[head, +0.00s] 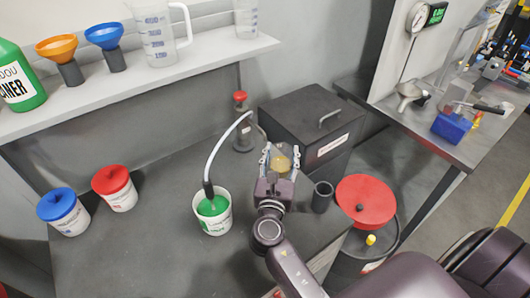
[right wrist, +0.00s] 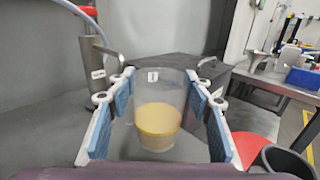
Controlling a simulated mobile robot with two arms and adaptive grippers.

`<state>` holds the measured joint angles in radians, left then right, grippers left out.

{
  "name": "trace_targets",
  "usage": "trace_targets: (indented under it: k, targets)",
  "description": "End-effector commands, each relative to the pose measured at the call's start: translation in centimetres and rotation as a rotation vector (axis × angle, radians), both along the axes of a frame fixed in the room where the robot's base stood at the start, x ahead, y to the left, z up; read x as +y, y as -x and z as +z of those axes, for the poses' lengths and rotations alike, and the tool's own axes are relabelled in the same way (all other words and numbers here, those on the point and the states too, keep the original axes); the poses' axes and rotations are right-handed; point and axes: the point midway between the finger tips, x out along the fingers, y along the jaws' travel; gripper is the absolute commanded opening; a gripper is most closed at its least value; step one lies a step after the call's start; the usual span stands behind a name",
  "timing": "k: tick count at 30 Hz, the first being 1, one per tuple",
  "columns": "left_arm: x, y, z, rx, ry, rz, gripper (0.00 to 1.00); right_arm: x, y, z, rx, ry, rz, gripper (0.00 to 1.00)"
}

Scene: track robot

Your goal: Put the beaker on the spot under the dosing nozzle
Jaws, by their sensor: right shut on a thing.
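My right gripper (head: 279,160) is shut on a clear beaker (head: 283,158) with yellowish liquid. In the right wrist view the beaker (right wrist: 160,90) stands upright between the blue finger pads of the gripper (right wrist: 158,103). A grey hose (head: 222,145) curves over to a dark nozzle-like end (head: 208,188) at a white tub of green liquid (head: 213,212), left of the beaker. I cannot tell for sure that this is the dosing nozzle, and no marked spot shows clearly. My left gripper is not in view.
A dark lidded box (head: 311,120) stands behind the beaker. A black cup (head: 322,197) and a red-lidded drum (head: 366,202) are to its right. A red-topped metal cylinder (head: 241,120) stands behind left.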

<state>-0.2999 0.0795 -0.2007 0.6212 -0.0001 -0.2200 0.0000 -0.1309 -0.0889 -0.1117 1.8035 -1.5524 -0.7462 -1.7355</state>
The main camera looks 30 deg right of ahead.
Motion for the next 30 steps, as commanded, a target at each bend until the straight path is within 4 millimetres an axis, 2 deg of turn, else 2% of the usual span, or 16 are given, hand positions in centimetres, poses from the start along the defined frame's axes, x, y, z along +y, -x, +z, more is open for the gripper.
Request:
trace_targets:
  k: [1, 9, 18, 26, 30]
  targets:
    - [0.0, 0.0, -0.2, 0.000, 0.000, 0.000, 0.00, 0.0, 0.0, -0.9, 0.002, 0.002, 0.001, 0.14]
    - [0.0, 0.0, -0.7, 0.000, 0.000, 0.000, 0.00, 0.0, 0.0, -3.7, -0.001, 0.002, 0.000, 0.14]
    - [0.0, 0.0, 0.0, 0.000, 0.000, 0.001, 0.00, 0.5, -3.3, -3.3, -0.003, 0.000, 0.000, 0.14]
    - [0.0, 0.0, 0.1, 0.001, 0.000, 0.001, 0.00, 0.7, -4.9, -3.4, -0.003, 0.000, 0.000, 0.14]
    - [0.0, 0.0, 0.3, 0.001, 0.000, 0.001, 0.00, 0.9, -6.5, -3.3, -0.003, 0.001, 0.000, 0.14]
